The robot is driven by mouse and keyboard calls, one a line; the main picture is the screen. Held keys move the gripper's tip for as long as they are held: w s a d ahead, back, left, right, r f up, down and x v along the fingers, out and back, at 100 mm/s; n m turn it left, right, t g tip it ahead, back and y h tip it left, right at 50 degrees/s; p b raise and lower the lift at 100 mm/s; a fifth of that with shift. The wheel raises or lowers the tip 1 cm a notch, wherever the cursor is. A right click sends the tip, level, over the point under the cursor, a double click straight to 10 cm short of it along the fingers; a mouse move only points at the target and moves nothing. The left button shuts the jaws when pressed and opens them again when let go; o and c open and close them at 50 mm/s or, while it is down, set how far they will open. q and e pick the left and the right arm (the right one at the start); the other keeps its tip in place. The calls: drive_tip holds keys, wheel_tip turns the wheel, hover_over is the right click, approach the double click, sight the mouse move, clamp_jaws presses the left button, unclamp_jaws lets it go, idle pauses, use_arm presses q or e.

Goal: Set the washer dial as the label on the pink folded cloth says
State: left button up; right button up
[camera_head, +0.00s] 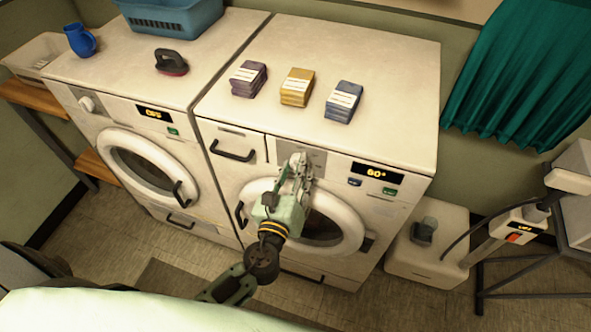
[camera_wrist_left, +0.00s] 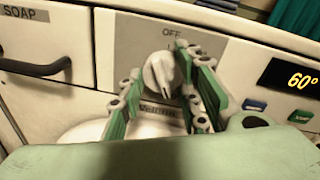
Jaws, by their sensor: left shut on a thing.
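My left gripper (camera_head: 298,168) is at the front panel of the right-hand washer (camera_head: 400,200). It is shut on the white dial (camera_wrist_left: 160,72), with a green-backed finger on either side in the left wrist view (camera_wrist_left: 168,90). "OFF" is printed above the dial; lettering below it is partly hidden. The washer display (camera_head: 377,173) reads 60°. No clearly pink cloth shows; the leftmost folded cloth (camera_head: 248,84) on the washer top is mauve-purple with a white label. The label is too small to read. My right gripper is not in view.
A yellow cloth (camera_head: 296,92) and a blue cloth (camera_head: 342,107) lie beside it, both labelled. The left machine (camera_head: 120,80) carries a blue basket (camera_head: 175,20), a blue jug (camera_head: 80,40) and a dark brush-like thing (camera_head: 171,66). A drawer handle (camera_wrist_left: 40,65) is left of the dial.

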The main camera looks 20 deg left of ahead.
use_arm(q)
drive_tip(key=shift+a+f, duration=0.15)
drive_tip(key=shift+a, duration=0.05)
drive_tip(key=o, duration=1.1)
drive_tip(key=shift+a, duration=0.1)
drive_tip(key=s, duration=1.2)
drive_tip(key=shift+d+r, duration=0.3)
